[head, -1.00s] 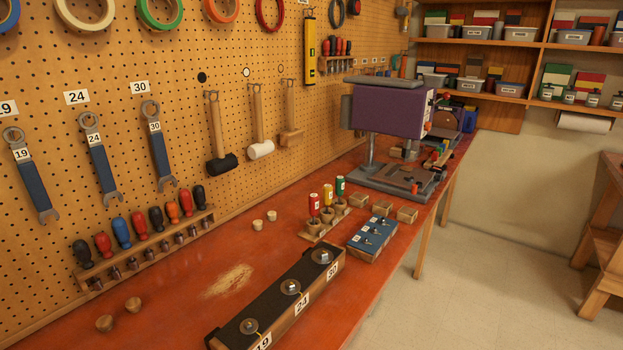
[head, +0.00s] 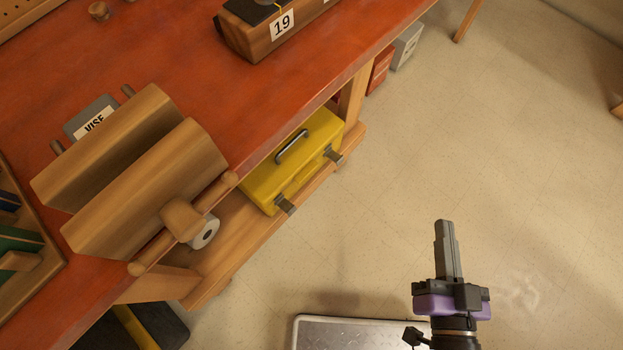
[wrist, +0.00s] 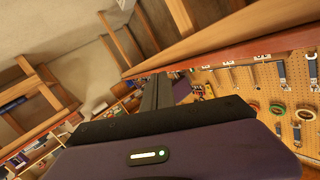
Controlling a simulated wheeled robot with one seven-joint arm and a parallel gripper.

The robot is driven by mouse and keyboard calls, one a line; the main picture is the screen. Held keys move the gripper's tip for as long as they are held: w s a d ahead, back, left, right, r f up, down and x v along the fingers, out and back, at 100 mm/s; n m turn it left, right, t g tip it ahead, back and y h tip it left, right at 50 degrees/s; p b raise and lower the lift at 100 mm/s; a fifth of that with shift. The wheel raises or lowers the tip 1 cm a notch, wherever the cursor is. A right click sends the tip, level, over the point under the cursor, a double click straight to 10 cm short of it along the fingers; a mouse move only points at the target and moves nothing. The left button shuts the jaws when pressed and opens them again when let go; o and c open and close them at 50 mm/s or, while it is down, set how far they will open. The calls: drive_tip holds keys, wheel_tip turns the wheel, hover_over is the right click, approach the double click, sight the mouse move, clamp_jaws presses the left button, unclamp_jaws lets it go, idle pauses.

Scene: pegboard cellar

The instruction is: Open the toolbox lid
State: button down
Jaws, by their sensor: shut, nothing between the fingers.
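The yellow toolbox (head: 293,160) sits on the wooden shelf under the red workbench, left of centre in the head view. Its lid looks closed. A dark handle (head: 291,147) lies on top, and two metal latches (head: 285,205) (head: 334,155) show on its front side. The bench edge hides part of its back. My gripper (head: 444,226) is shut and empty, over the open floor to the right of the toolbox and apart from it. In the wrist view my gripper's fingers (wrist: 156,92) are together, and the toolbox does not show.
A wooden vise (head: 145,180) with a handle juts over the bench edge left of the toolbox. A bench leg (head: 353,97) stands just beyond it, with red (head: 380,68) and grey (head: 407,46) boxes behind.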

drive_tip(key=w+a+f+m+g+y+b, duration=0.15)
drive_tip(key=w+f+m+b, duration=0.3)
drive_tip(key=f, duration=0.55)
drive_tip(key=w+a+f+m+g+y+b, duration=0.15)
drive_tip(key=w+f+m+b, duration=0.35)
drive_tip(key=f, duration=0.5)
drive_tip(key=w+a+f+m+y+b, duration=0.2)
drive_tip(key=w+a+f+m+b, duration=0.1)
drive_tip(key=w+f+b, duration=0.5)
drive_tip(key=s+a+f+m+g+y, duration=0.35)
drive_tip(key=a+f+m+y, duration=0.3)
drive_tip(key=a+m, duration=0.35)
drive_tip(key=s+a+b+x, duration=0.1)
drive_tip(key=b+x, duration=0.4)
drive_tip(key=x, duration=0.4)
drive_tip(key=shift+n+g, duration=0.35)
drive_tip(key=shift+g, duration=0.1)
drive_tip(key=shift+w+a+r, duration=0.1)
drive_tip(key=shift+w+r, duration=0.1)
drive_tip(key=shift+r, duration=0.5)
drive_tip(key=shift+w+a+r, duration=0.1)
drive_tip(key=shift+w+r, duration=0.15)
drive_tip(key=shift+r, duration=0.45)
drive_tip(key=shift+w+a+r, duration=0.1)
drive_tip(key=shift+w+r, duration=0.1)
drive_tip(key=shift+r, duration=0.5)
drive_tip(key=shift+r, duration=0.1)
